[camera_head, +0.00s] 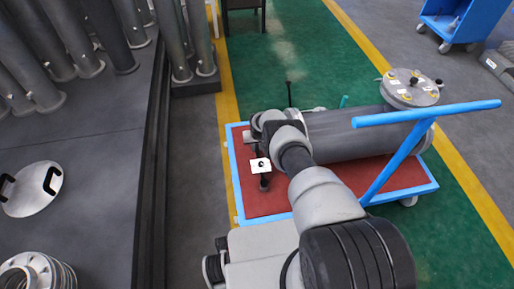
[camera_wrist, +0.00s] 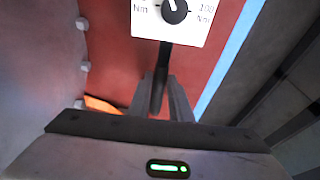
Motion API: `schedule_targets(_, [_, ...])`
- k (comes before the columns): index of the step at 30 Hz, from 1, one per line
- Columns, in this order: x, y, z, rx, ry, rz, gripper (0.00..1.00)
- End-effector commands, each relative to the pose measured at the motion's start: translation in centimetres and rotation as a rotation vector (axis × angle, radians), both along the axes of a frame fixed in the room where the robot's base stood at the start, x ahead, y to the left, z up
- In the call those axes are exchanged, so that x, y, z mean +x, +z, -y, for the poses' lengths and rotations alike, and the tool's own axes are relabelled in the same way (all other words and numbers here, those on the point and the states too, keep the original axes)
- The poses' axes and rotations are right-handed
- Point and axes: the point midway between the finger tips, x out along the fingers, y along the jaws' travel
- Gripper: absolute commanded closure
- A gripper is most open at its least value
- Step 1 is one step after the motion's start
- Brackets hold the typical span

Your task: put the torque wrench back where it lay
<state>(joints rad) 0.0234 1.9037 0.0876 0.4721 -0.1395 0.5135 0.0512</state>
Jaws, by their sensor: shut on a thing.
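The torque wrench shows in the wrist view as a dark bar (camera_wrist: 164,58) running from between my fingers up to a white plate (camera_wrist: 172,22) marked Nm with a black knob. My gripper (camera_wrist: 160,92) is shut on the dark bar. In the head view the white plate (camera_head: 260,165) shows over the left part of the red cart deck (camera_head: 262,203). My wrist hides part of the deck there. Whether the wrench touches the deck or hangs above it, I cannot tell.
A grey flanged shell (camera_head: 345,135) lies on the blue-framed cart, with a round bolted cover (camera_head: 410,86) at its right. The blue handle (camera_head: 425,113) rises at the cart's right. A grey platform (camera_head: 90,190) with upright pipes stands left. An orange piece (camera_wrist: 100,104) lies near my fingers.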

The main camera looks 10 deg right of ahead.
Motion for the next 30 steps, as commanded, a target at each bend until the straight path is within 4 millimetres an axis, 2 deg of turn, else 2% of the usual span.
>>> schedule_targets(1, [0.0, -0.2, 0.0, 0.000, 0.000, 0.001, 1.00])
schedule_targets(2, [0.0, -0.3, 0.0, 0.000, 0.000, 0.000, 0.78])
schedule_targets(5, [-0.1, -0.2, 0.0, 0.000, 0.000, -0.001, 0.63])
schedule_targets(17, [0.0, 0.1, 0.0, 0.000, 0.000, 0.000, 0.63])
schedule_targets(30, [-2.2, 9.0, 0.0, 0.000, 0.001, -0.001, 0.63])
